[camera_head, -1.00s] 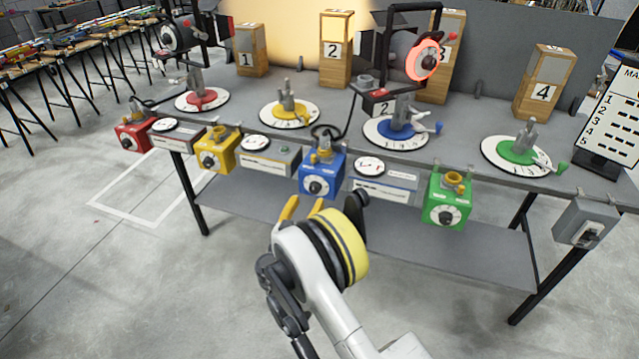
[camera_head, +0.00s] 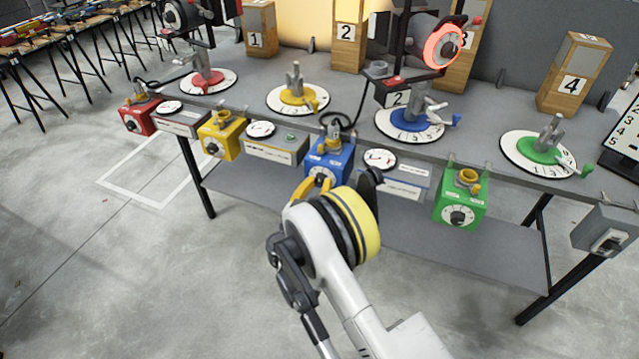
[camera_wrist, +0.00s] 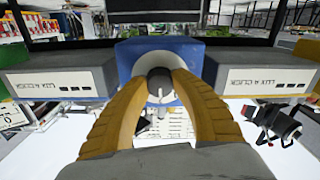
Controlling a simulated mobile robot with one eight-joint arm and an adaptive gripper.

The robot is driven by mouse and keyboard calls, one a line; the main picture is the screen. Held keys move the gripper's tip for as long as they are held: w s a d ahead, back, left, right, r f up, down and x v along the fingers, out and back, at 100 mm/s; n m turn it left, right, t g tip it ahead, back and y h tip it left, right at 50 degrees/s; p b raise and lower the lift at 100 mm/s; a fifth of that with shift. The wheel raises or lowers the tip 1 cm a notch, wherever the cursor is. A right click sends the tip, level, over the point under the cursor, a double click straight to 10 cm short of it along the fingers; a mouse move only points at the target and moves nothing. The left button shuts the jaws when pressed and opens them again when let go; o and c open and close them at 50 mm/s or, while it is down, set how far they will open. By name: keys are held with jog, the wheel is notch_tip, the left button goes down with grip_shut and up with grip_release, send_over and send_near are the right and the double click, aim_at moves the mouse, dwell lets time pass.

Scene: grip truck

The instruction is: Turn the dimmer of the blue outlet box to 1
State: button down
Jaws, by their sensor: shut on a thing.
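The blue outlet box (camera_head: 328,158) hangs at the table's front edge, and it also fills the middle of the wrist view (camera_wrist: 128,62). Its dark dimmer knob (camera_wrist: 158,84) sits on a white round dial (camera_wrist: 147,70). My gripper (camera_wrist: 159,82) has its two yellow fingers on either side of the knob, shut on it. In the head view my gripper (camera_head: 316,188) is in front of the blue box, and my wrist and fingers cover its lower front. The dial's numbers cannot be read in either view.
Grey meter boxes (camera_wrist: 58,77) flank the blue box closely on both sides. A green box (camera_head: 461,205), a yellow box (camera_head: 221,138) and a red box (camera_head: 138,116) hang along the same edge. Blue crank turntable (camera_head: 410,124) stands above. Floor before the table is clear.

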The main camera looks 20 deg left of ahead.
jog(key=n, duration=0.3)
jog(key=shift+n, duration=2.3)
jog(key=shift+d, duration=0.1)
jog(key=c, duration=1)
grip_release()
jog(key=shift+w, duration=0.1)
